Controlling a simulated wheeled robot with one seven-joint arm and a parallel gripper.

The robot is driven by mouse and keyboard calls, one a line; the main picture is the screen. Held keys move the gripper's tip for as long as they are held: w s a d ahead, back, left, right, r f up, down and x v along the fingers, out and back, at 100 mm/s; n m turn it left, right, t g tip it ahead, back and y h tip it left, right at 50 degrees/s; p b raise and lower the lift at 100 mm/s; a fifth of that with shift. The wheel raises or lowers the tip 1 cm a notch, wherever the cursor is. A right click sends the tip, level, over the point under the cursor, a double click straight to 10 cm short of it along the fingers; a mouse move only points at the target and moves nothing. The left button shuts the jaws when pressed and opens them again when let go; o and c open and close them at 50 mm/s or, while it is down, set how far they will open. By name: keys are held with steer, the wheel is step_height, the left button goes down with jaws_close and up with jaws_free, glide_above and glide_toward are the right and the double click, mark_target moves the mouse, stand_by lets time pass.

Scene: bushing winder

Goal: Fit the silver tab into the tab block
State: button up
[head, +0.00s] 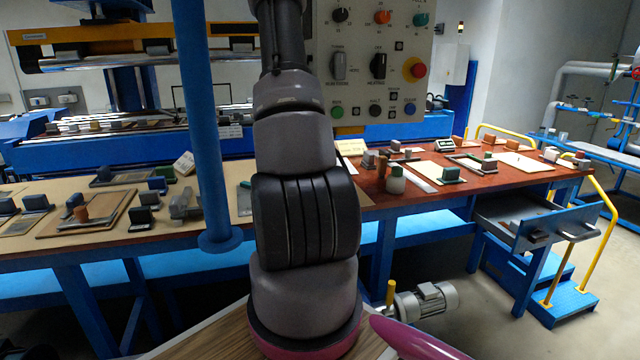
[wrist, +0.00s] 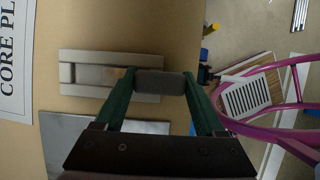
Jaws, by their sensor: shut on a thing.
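In the wrist view my gripper (wrist: 160,86) has two green fingers shut on the silver tab (wrist: 160,82), which looks like a plain dark grey bar from here. The tab block (wrist: 105,56) is a light grey rectangular piece with a long recess along its middle, lying on the tan tabletop. The held tab overlaps the right end of the block in the picture. I cannot tell the height between them or whether they touch. In the head view my arm hides the gripper, the tab and the block.
A flat grey plate (wrist: 62,145) lies beside the block in the wrist view, near a printed sheet (wrist: 14,60). The table edge and floor lie to the right. In the head view a blue post (head: 205,120) stands left of my arm, and a control panel (head: 372,65) stands behind.

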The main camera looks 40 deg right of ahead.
steer(key=shift+w+d, duration=0.45)
steer(key=shift+w, duration=0.2)
steer(key=w+d, duration=0.1)
steer(key=w, duration=0.2)
steer(key=shift+d, duration=0.35)
steer(key=shift+a+f, duration=0.1)
steer(key=shift+f, duration=0.65)
steer(key=shift+s, duration=0.1)
steer(key=shift+f, duration=0.25)
